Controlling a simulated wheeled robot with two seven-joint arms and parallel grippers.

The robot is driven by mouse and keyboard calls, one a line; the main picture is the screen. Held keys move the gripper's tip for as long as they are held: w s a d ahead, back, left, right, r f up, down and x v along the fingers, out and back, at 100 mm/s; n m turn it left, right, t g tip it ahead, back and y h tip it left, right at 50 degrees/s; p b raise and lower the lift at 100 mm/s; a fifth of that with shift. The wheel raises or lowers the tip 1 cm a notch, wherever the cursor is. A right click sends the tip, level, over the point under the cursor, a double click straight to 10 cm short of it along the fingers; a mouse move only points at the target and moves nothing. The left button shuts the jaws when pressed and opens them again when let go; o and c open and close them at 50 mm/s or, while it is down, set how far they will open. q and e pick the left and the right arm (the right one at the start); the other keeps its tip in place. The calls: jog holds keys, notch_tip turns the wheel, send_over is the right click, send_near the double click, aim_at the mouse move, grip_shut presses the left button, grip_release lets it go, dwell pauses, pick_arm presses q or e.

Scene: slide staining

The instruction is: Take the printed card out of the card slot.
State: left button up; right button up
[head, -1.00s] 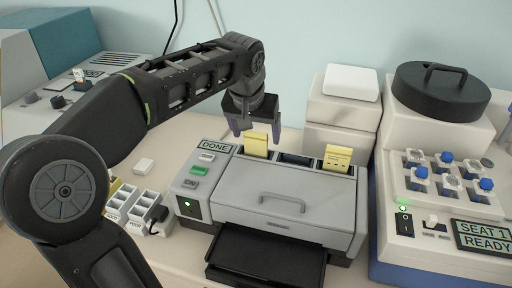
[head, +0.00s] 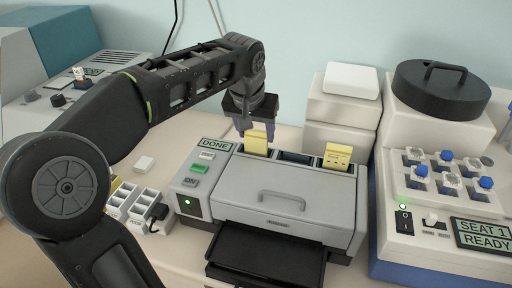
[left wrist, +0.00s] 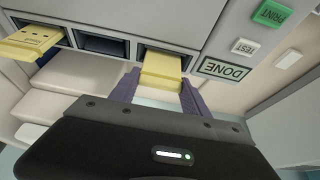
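A grey printer (head: 280,205) has slots along its back edge and a DONE display (head: 216,145). A plain yellow card (head: 256,142) stands in the left slot; it also shows in the left wrist view (left wrist: 162,72). A second yellow card (head: 337,156), with dark marks on its face, stands in the right slot and shows at upper left in the left wrist view (left wrist: 35,42). My left gripper (head: 257,132) is at the plain card. In the left wrist view its purple fingers (left wrist: 158,92) stand on both sides of that card with small gaps. My right gripper is out of view.
The middle slot (head: 295,157) looks dark and empty. White stacked boxes (head: 342,110) stand behind the printer. A machine with blue-capped vials (head: 445,185) is at the right. A small white block (head: 144,163) and a compartment tray (head: 130,205) are at the left.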

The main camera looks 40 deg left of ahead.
pick_arm(q)
grip_shut()
dwell(0.3)
notch_tip(320, 180, up, 10)
dwell(0.7)
dwell(0.5)
